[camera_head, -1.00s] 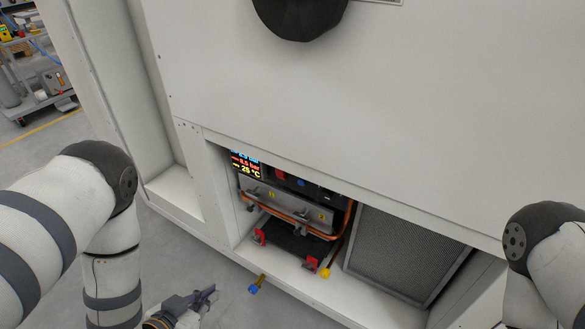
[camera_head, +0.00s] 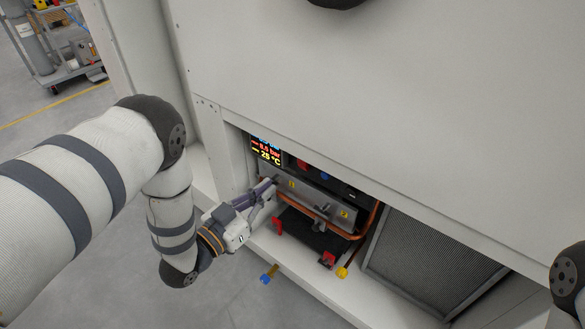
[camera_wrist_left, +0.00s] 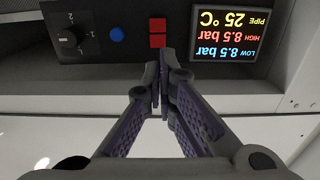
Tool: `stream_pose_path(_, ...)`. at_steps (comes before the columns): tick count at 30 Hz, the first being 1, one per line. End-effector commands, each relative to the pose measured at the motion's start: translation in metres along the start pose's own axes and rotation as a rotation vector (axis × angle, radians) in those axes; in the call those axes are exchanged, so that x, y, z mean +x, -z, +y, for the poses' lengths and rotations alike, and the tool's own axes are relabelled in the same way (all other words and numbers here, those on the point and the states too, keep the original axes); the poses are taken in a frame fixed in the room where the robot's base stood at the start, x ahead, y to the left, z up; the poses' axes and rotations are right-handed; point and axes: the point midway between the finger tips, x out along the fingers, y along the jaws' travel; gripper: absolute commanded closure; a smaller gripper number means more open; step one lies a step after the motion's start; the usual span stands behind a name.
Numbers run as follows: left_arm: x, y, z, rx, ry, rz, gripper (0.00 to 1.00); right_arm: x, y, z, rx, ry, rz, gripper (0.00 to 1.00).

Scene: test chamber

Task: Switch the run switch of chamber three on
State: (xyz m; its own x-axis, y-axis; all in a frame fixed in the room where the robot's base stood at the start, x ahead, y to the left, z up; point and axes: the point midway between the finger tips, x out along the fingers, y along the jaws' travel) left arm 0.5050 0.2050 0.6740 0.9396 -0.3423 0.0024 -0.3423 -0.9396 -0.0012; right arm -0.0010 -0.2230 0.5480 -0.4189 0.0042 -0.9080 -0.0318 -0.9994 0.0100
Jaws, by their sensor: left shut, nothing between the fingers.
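The chamber's control panel sits in a low recess of the white cabinet in the head view. It has a lit display (camera_head: 266,150), red switch parts (camera_head: 302,164) and a blue button (camera_head: 328,175). The left wrist view shows it upside down: the display (camera_wrist_left: 233,34), two red rectangles (camera_wrist_left: 157,33), the blue button (camera_wrist_left: 117,34) and a rotary knob (camera_wrist_left: 73,39). No run label is readable. My left gripper (camera_head: 271,185) is shut and empty at the recess's left side; its fingertips also show in the left wrist view (camera_wrist_left: 163,62), just by the red rectangles. My right gripper is out of view.
Below the panel, a metal bracket (camera_head: 310,199) and a copper pipe (camera_head: 350,234) cross the recess. Red clips (camera_head: 327,259) and blue (camera_head: 265,279) and yellow (camera_head: 342,272) fittings lie lower. A mesh grille (camera_head: 425,262) stands right.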

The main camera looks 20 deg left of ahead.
Motion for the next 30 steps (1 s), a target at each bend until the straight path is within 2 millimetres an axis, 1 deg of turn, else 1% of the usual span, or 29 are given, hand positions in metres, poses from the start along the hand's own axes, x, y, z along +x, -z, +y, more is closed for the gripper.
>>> stream_pose_path(1, 0.011, -0.001, 0.000, -0.001, 0.000, 0.002, 1.00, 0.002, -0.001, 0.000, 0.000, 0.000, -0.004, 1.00)
stream_pose_path(6, 0.048, -0.002, 0.000, -0.001, 0.000, 0.001, 1.00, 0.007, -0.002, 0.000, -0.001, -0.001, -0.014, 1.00)
stream_pose_path(9, 0.067, -0.002, 0.001, -0.001, -0.001, 0.000, 1.00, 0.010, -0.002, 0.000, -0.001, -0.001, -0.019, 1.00)
stream_pose_path(12, 0.082, -0.002, 0.000, -0.001, 0.001, -0.001, 1.00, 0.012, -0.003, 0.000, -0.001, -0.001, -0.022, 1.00)
stream_pose_path(15, 0.091, -0.002, 0.000, -0.001, 0.001, -0.001, 1.00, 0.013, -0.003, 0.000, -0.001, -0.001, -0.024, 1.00)
stream_pose_path(18, 0.096, -0.001, 0.000, -0.001, 0.001, -0.002, 1.00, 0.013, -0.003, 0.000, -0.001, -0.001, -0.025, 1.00)
stream_pose_path(27, 0.097, 0.000, 0.000, -0.001, 0.001, -0.003, 1.00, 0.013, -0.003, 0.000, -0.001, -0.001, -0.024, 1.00)
stream_pose_path(29, 0.099, 0.003, 0.000, 0.000, 0.000, -0.018, 1.00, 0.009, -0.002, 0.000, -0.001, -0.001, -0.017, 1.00)
stream_pose_path(30, 0.102, 0.008, 0.000, 0.002, -0.001, -0.043, 1.00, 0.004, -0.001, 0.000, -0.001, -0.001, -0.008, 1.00)
